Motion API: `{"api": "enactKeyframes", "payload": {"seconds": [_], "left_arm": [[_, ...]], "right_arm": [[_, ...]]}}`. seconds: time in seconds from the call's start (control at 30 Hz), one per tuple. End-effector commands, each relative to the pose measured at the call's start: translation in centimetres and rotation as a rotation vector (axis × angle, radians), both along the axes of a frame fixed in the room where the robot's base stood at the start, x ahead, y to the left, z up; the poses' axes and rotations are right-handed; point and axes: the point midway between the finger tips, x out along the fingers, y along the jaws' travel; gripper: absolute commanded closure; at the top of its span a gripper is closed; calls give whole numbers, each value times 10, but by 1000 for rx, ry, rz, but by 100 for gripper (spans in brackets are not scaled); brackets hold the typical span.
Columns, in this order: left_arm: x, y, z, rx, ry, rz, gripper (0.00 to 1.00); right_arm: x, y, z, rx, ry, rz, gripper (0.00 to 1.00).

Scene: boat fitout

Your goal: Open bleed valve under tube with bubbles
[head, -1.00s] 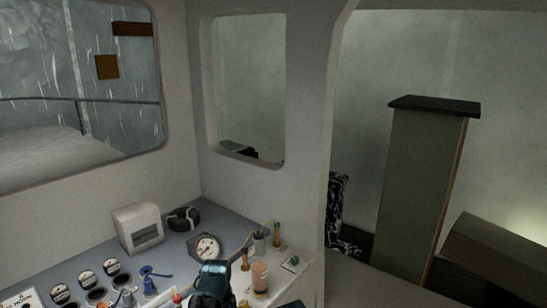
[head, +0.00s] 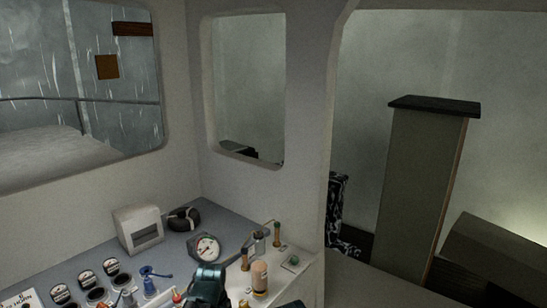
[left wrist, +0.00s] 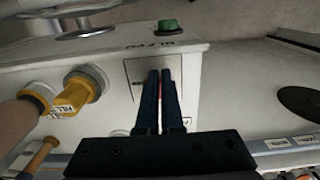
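Amber tubes stand at the right end of the console: one tube (head: 245,259) near my gripper and another tube (head: 277,235) behind it. Bubbles cannot be made out in either. In the left wrist view, a yellow valve handle (left wrist: 82,92) with a label sits on the white box, left of my fingers. A second yellow labelled fitting (left wrist: 36,98) is further left. My left gripper (left wrist: 161,74) has its fingers almost together, with nothing visibly held, over a square panel on the box face. It also shows from behind in the head view (head: 208,284).
A round gauge (head: 206,247), a brown cylinder (head: 259,277) and a green-knobbed plate (head: 293,261) are close around my left gripper. The green knob (left wrist: 167,26) is above the fingers. A white box (head: 138,229) and black coil (head: 184,218) stand behind.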

Motion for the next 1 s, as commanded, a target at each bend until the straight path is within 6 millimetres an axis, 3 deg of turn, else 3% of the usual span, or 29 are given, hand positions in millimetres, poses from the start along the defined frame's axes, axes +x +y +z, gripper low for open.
{"api": "enactKeyframes", "payload": {"seconds": [0.63,1.0], "left_arm": [[-6,-3,2,2,0,2,100],[-7,-3,41,2,-1,1,100]], "right_arm": [[0,0,2,0,0,0,50],[0,0,41,0,0,0,50]]}}
